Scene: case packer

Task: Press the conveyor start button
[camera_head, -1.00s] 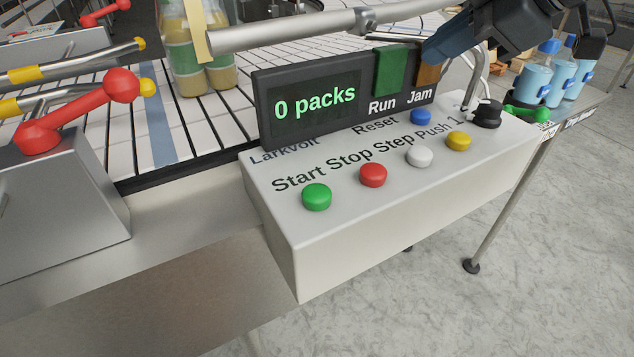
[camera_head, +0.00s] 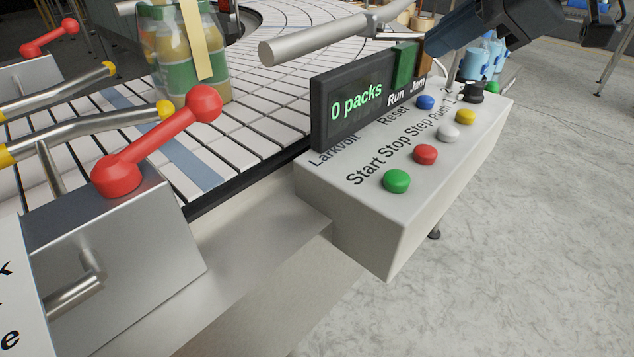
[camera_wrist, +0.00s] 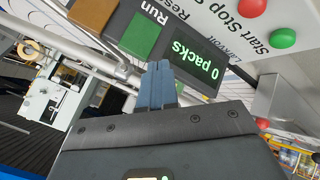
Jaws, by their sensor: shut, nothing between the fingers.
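The green start button (camera_head: 397,181) is at the near left end of the button row on the white control box (camera_head: 360,215), under the word Start. It also shows in the wrist view (camera_wrist: 283,38), to the upper right of my gripper. My gripper (camera_head: 430,48) is above the far end of the box, by the Jam lamp, apart from the green button. In the wrist view its blue fingers (camera_wrist: 157,84) are together and empty. The display (camera_head: 357,101) reads 0 packs.
Red (camera_head: 425,154), white (camera_head: 449,132), yellow (camera_head: 466,117) and blue (camera_head: 425,102) buttons share the box top. A red-knobbed lever (camera_head: 160,140) stands at left. Wrapped bottles (camera_head: 185,60) stand on the conveyor. The space above the green button is clear.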

